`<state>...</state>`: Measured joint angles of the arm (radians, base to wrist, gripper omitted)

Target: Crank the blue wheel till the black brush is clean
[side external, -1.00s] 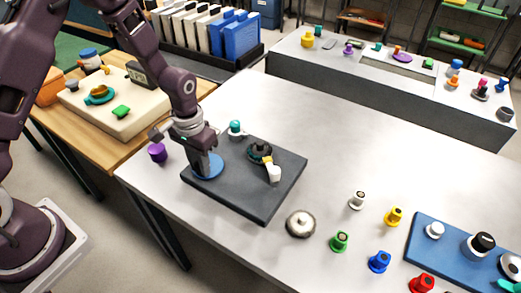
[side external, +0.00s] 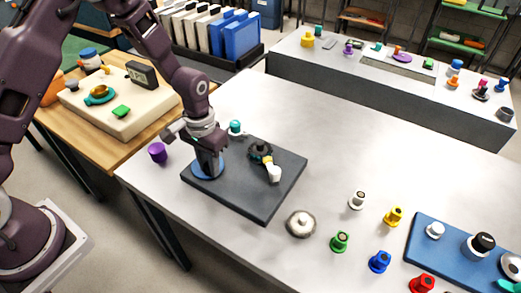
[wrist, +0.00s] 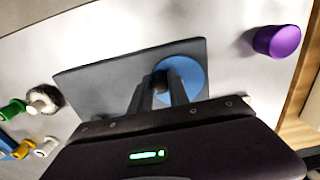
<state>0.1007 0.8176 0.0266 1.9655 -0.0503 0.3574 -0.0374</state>
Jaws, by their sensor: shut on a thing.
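The blue wheel (side external: 203,176) lies flat at the left end of a dark board (side external: 248,202). In the wrist view the wheel (wrist: 187,70) shows behind my fingers. My gripper (side external: 209,168) points down over the wheel. In the wrist view its two fingers (wrist: 161,88) are shut on a small dark handle on the wheel; the handle is mostly hidden between them. A round black brush (side external: 260,149) sits on the far part of the board. A white and yellow piece (side external: 273,173) stands right beside it. Whether the bristles are clean is too small to tell.
A purple cup (side external: 158,152) stands left of the board, a teal knob (side external: 235,127) behind it. A round grey-white piece (side external: 300,223) lies off its front right corner. Several coloured knobs and a blue board (side external: 427,252) are farther right. The table's back middle is clear.

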